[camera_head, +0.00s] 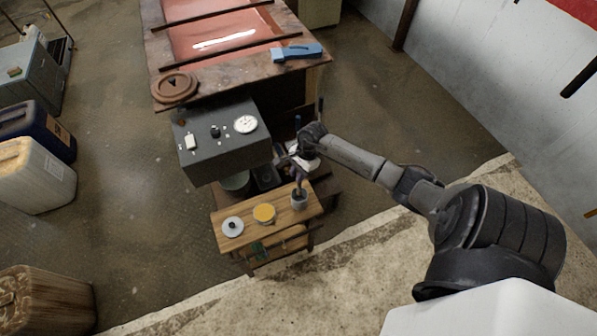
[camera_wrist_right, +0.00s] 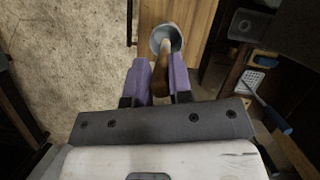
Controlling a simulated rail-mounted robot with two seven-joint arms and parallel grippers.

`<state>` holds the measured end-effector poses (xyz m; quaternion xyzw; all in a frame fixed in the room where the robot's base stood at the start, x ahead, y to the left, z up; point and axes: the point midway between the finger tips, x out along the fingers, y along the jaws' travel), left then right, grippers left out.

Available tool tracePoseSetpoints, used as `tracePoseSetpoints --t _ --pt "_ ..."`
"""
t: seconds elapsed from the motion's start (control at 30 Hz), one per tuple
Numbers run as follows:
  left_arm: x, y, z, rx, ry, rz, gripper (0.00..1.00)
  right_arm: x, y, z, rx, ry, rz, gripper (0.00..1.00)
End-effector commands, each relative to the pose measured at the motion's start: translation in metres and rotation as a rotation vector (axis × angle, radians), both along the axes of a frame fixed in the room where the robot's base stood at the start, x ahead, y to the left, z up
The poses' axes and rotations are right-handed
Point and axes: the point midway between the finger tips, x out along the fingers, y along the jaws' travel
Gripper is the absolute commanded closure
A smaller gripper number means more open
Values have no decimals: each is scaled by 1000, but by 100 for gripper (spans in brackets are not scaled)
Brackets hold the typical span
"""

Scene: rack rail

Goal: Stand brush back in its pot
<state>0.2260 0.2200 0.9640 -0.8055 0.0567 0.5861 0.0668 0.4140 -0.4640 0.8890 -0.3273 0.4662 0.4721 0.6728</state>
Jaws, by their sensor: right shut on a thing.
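The pot (camera_head: 299,199) is a small grey cup near the right end of a small wooden table (camera_head: 245,222). In the right wrist view the pot (camera_wrist_right: 177,40) shows its round opening just beyond my fingertips. My right gripper (camera_head: 299,178) is above the pot, with purple fingers. In the wrist view the right gripper (camera_wrist_right: 159,66) is shut on the brush (camera_wrist_right: 159,82), whose brown handle lies between the fingers. The brush's far end overlaps the pot's opening; I cannot tell how deep it sits. My left gripper is out of view.
A white disc (camera_head: 232,226) and a yellow-topped round tin (camera_head: 264,213) stand on the same table. A dark grey box with a dial (camera_head: 220,140) stands close behind. A blue-handled tool (camera_wrist_right: 262,90) lies to the right in the wrist view. Concrete floor is clear at the front.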

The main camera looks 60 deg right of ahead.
Motion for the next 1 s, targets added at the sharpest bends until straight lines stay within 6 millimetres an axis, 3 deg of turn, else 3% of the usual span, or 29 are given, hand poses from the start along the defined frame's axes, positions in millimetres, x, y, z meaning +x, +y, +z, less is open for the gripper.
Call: tracePoseSetpoints --t 0.6,1.0 --pt "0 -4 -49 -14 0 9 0 0 -1 -51 -1 1 -1 100" --pt "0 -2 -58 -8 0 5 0 0 -1 -61 -1 0 -1 100"
